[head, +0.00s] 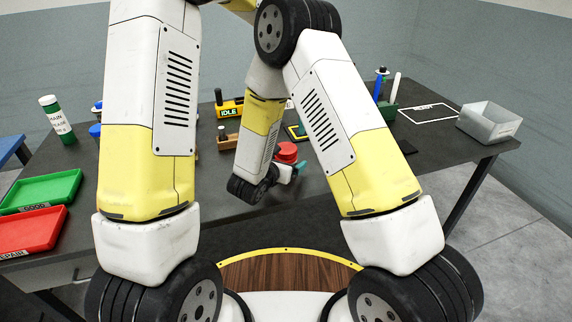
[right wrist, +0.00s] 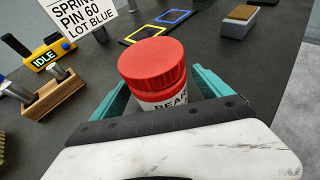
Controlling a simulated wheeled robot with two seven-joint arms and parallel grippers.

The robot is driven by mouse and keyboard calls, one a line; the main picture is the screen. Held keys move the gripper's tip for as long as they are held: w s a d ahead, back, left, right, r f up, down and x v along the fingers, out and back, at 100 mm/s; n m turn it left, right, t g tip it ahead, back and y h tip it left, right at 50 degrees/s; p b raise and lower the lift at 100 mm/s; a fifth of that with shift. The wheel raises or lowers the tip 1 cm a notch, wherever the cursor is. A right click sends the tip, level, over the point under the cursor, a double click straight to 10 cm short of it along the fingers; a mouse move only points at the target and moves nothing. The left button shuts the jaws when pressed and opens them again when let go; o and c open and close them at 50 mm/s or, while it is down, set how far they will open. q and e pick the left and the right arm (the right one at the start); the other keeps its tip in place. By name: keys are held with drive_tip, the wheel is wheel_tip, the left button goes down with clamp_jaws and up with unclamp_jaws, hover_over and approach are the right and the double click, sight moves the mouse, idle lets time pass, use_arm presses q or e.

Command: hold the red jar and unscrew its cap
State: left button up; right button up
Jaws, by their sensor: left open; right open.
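The red jar (head: 287,151) stands on the dark table; the right wrist view shows its red ribbed cap (right wrist: 152,63) and a white label band (right wrist: 165,103) partly reading "BEAR". The cap sits on the jar. My right gripper (head: 287,168) is low at the jar. In the right wrist view its teal fingers (right wrist: 160,85) are open, one on each side of the jar below the cap. The jar's lower part is hidden by the gripper body. My left gripper is not visible; its arm rises out of the top of the head view.
A green tray (head: 40,190) and a red tray (head: 30,229) lie at the table's left. A green-white bottle (head: 57,119) stands behind them. A yellow IDLE block (head: 231,108) and wooden holder (right wrist: 59,95) are near the jar.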

sight(286, 148)
drive_tip(key=shift+c, duration=0.2)
clamp_jaws()
use_arm(q)
drive_tip(key=m, duration=1.6)
drive_tip(key=shift+m, duration=0.3)
drive_tip(key=m, duration=0.8)
drive_tip(key=shift+m, duration=0.4)
drive_tip(key=m, duration=0.6)
drive_tip(key=shift+f, duration=4)
